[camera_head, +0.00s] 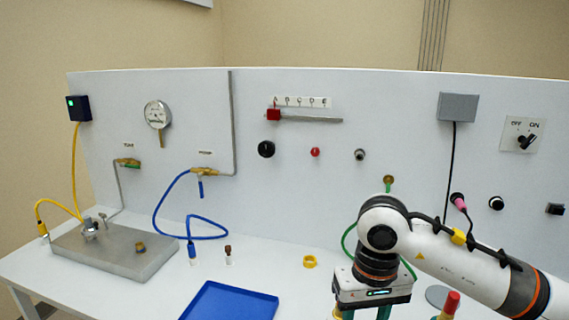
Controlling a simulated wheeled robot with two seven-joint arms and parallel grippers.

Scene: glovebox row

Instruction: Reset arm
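My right arm (460,262) comes in from the right, its wrist bent down over the front of the table. My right gripper (366,315) points down at the bottom edge of the view. Its two green fingers stand apart where they leave the body, but their tips are cut off by the frame. Whether anything is between them is hidden. My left arm and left gripper are not in view.
A blue tray (235,301) lies left of my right gripper, with a yellow ring (310,261) behind it. A red-topped item (450,303) stands close on the gripper's right. A green hose (348,240) runs behind my wrist. A metal plate (118,250) sits far left.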

